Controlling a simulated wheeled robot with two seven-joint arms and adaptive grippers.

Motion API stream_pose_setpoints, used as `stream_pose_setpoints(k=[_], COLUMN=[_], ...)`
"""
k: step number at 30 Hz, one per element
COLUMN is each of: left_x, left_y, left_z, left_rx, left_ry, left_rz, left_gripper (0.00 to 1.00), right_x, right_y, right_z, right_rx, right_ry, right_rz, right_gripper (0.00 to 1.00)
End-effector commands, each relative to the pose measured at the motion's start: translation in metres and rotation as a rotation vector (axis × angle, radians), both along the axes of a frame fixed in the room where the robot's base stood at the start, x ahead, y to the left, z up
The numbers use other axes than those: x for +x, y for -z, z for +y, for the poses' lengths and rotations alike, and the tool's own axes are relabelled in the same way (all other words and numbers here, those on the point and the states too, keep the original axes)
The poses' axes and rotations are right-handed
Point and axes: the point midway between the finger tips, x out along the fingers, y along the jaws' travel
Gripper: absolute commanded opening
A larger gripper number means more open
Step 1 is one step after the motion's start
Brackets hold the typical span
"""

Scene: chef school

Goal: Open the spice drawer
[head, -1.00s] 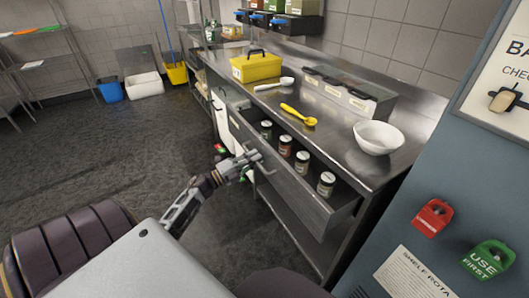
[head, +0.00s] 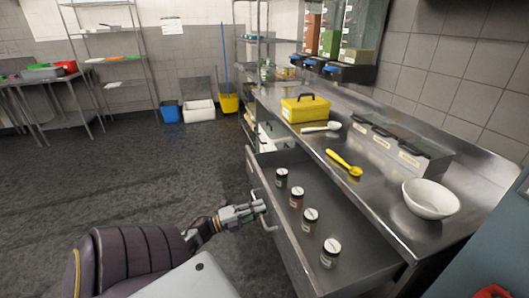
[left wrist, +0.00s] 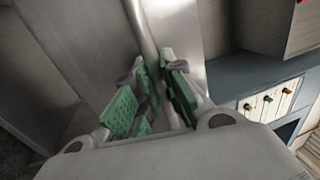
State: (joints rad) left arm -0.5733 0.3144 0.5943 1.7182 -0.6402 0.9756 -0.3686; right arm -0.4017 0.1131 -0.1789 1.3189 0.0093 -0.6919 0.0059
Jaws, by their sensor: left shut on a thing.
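The spice drawer (head: 345,262) under the steel counter is pulled out, and its inside shows in the head view. Several spice jars with pale lids stand upright in it, among them the nearest jar (head: 330,254). My left gripper (head: 258,208) is at the drawer's front, shut on the bar handle (head: 268,222). In the left wrist view the green finger pads (left wrist: 158,95) close around the metal bar (left wrist: 143,30). My right gripper is not in view.
The floor (head: 130,190) left of the drawer is open.

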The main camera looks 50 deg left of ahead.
Motion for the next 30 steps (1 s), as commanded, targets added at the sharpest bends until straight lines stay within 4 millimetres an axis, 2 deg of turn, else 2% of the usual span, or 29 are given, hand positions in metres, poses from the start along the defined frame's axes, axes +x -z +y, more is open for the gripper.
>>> stream_pose_setpoints(k=[11,12,17,30], left_x=[-0.0020,-0.0020,-0.0019,-0.0042], left_y=[0.0012,0.0012,0.0010,0.0011], left_z=[0.0003,0.0003,0.0003,0.0016], left_rx=[0.000,0.000,-0.001,0.000], left_ry=[0.001,0.001,0.000,0.000], left_rz=[0.001,0.001,0.001,0.000], left_gripper=[0.00,0.12,0.33,0.34], right_x=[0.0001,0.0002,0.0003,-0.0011], right_y=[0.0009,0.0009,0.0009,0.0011], right_z=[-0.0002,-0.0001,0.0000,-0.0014], right_rx=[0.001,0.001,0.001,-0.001], right_ry=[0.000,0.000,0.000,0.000], right_rz=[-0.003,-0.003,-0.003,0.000], right_gripper=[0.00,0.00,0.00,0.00])
